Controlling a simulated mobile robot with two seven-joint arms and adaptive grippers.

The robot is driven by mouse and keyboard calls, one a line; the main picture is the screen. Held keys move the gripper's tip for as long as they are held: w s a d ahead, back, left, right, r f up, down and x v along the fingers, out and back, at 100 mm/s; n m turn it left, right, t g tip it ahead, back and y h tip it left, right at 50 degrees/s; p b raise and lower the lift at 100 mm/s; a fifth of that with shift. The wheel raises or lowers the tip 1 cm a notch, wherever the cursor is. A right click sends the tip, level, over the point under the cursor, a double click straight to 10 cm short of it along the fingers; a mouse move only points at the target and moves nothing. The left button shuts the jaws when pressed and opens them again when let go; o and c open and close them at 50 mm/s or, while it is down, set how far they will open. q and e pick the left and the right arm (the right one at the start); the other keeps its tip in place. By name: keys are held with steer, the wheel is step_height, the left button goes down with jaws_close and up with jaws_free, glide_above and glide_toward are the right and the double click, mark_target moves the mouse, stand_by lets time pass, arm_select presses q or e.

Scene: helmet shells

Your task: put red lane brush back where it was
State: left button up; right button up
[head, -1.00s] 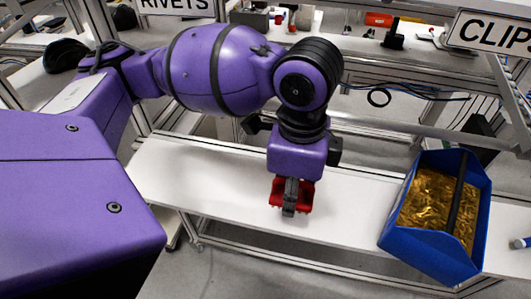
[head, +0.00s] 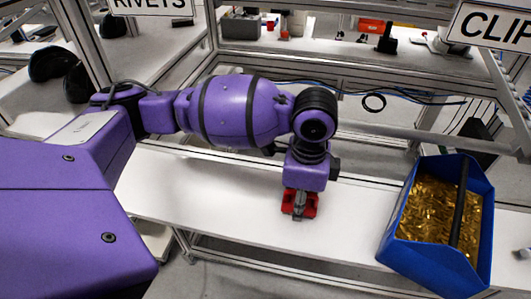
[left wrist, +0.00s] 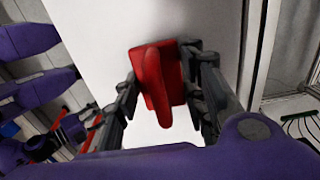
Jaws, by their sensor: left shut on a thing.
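The red lane brush (left wrist: 166,77) shows in the left wrist view as a red block with a raised red handle, between the two fingers of my left gripper (left wrist: 165,95). In the head view my left gripper (head: 299,208) points down over the white shelf, with red parts of the brush (head: 312,205) showing on both sides of it. The gripper is shut on the brush. The brush is at or just above the shelf surface; I cannot tell if it touches. My right gripper is in neither current view.
A white shelf (head: 215,196) runs across the middle, clear on both sides of the gripper. A blue bin (head: 432,262) of gold-coloured small parts stands on its right. Metal frame rails and a CLIP sign (head: 493,27) are behind.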

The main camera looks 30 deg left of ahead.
arm_select(q)
steer(key=o, duration=1.3)
steer(key=shift+o, duration=0.2)
step_height(320, 180, up, 8)
steer(key=shift+d+f+p, duration=0.1)
steer(key=shift+p, duration=0.3)
